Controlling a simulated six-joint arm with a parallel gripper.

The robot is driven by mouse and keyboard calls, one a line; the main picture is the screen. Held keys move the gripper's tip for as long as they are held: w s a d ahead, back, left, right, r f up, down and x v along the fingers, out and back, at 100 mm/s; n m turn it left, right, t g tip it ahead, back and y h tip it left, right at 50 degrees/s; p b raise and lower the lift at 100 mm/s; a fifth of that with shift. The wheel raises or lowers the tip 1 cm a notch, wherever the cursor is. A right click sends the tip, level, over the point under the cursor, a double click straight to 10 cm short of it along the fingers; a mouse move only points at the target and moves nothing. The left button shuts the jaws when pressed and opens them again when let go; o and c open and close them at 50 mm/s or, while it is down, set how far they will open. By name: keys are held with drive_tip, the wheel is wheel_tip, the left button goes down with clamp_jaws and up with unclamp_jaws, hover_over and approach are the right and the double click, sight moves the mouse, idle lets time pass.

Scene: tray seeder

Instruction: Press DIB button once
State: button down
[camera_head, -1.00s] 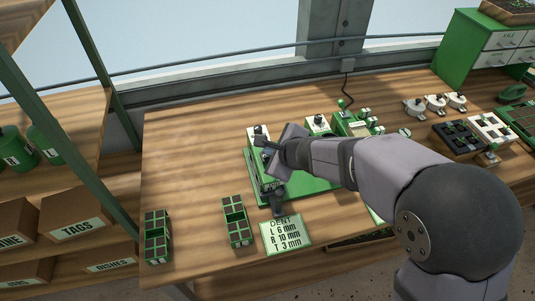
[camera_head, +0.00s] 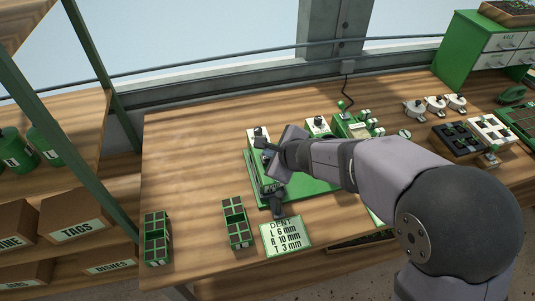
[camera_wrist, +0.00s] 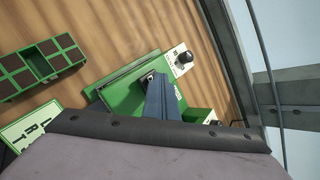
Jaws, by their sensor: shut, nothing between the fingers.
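The green seeder machine (camera_head: 318,187) stands on the bench, partly behind my arm. No button marked DIB can be read in either view; my gripper and arm hide part of the machine.
A dent card (camera_head: 286,236) lies in front of the machine. Two green cell trays, one at the far left (camera_head: 157,237) and one nearer (camera_head: 236,222), stand on the bench. Shelves with boxes (camera_head: 78,215) are at left. The bench's back left is clear.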

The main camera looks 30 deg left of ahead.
drive_tip(key=shift+r+p, duration=0.75)
drive_tip(key=shift+r, duration=0.15)
drive_tip(key=shift+r, duration=0.15)
wheel_tip(320, 180, up, 5)
drive_tip(key=p, duration=0.4)
drive_tip(key=shift+p, duration=0.4)
